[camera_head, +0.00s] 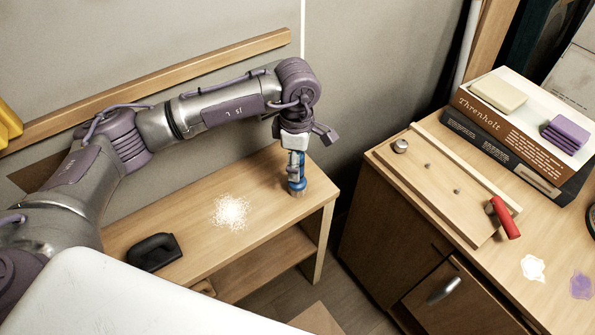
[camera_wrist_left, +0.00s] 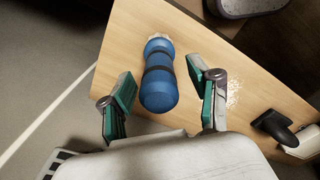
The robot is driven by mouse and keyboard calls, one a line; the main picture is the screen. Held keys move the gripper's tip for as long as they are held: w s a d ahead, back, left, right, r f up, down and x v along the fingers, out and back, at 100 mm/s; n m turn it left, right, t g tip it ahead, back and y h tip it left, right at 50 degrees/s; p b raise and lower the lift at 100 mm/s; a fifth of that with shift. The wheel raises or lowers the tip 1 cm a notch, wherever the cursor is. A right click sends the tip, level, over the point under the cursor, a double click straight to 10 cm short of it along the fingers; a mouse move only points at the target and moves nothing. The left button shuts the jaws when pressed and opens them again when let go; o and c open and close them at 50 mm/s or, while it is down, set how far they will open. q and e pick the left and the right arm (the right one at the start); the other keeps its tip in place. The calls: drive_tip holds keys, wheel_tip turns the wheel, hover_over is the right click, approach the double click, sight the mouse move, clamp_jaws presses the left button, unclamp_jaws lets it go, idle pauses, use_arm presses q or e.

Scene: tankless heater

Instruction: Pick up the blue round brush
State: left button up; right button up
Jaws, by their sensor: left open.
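The blue round brush (camera_head: 297,184) stands upright on the wooden bench (camera_head: 268,210), near its right end. In the left wrist view the brush (camera_wrist_left: 159,80) is seen from above, with dark bands and a pale end. My left gripper (camera_head: 293,152) points down over the brush and partly hides its top. In the left wrist view my left gripper (camera_wrist_left: 160,95) is open, with one green-padded finger on each side of the brush and visible gaps between. My right gripper is not in view.
White scattered bits (camera_head: 231,211) and a black handled tool (camera_head: 154,252) lie on the bench left of the brush. The wall is close behind. A cabinet at right holds a wooden board (camera_head: 440,185), a red-handled tool (camera_head: 505,218) and a box (camera_head: 520,125).

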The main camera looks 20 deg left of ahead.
sight(297, 190)
use_arm(q)
wheel_tip(297, 190, down, 2)
drive_tip(key=shift+f, duration=0.15)
drive_tip(key=shift+w+f, duration=0.1)
drive_tip(key=shift+f, duration=0.15)
drive_tip(key=shift+c, duration=0.6)
drive_tip(key=c, duration=0.5)
clamp_jaws()
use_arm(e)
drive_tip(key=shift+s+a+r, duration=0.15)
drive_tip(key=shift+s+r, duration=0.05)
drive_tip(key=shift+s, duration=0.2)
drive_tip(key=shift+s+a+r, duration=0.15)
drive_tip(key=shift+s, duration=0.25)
use_arm(q)
drive_tip(key=shift+r, duration=0.15)
